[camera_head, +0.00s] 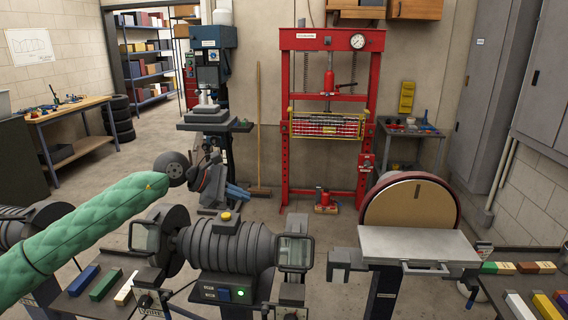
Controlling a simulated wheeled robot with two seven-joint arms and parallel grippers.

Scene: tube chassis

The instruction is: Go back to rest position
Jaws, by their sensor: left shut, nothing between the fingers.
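My left arm comes in from the left in a green quilted sleeve (95,225). At its end is a dark round wrist joint, with my left gripper (236,192) beyond it. The gripper points to the right, is shut and holds nothing. It is in the air above and behind the bench grinder (228,245), apart from it. The small finger details are hard to make out. My right gripper is not in view.
A disc sander (410,203) stands at right of the grinder. Colored blocks lie on the table at front left (70,304) and front right (500,285). A red press (285,110) and a drill press (212,70) stand behind. Open floor lies between.

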